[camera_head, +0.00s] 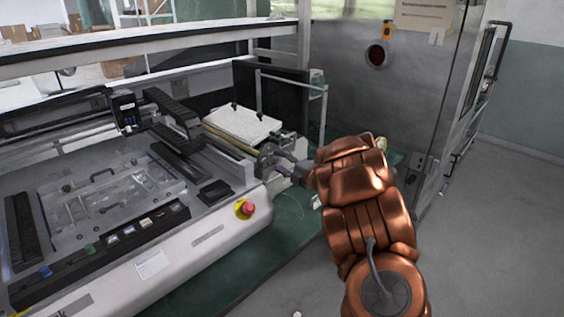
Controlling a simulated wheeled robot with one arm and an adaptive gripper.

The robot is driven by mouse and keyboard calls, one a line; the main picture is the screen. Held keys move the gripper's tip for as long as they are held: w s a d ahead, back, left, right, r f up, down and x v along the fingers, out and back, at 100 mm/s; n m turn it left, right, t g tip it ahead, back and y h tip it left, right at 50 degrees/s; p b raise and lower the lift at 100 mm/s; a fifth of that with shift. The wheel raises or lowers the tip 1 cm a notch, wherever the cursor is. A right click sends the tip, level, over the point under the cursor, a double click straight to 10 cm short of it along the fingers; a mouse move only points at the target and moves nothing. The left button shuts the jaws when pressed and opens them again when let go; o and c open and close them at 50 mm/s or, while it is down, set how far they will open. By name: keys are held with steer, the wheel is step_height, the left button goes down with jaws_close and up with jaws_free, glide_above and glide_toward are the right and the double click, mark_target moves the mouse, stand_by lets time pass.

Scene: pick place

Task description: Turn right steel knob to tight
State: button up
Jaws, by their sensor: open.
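My copper-coloured arm reaches in from the lower right. My gripper (270,160) is at the right end of the machine, beside a long roller or bar. Its grey fingers are apart and point left towards the machine's end. The right steel knob cannot be clearly made out; small grey metal parts at the machine's end blend with the fingers. I cannot tell whether the fingers touch anything. The machine (215,235) is a long white-and-grey bench unit that fills the left and middle of the view.
A red emergency button (247,208) on a yellow base sticks out of the machine's front. A white slab (240,125) lies behind the gripper. A metal door (400,85) stands behind my arm. Grey floor (480,240) is clear at right.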

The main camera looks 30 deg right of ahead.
jaws_close()
stand_by(0.4)
steer(key=m+p, duration=0.1)
steer(key=m, duration=0.3)
steer(key=shift+m, duration=0.3)
jaws_free()
steer(key=shift+s, duration=0.15)
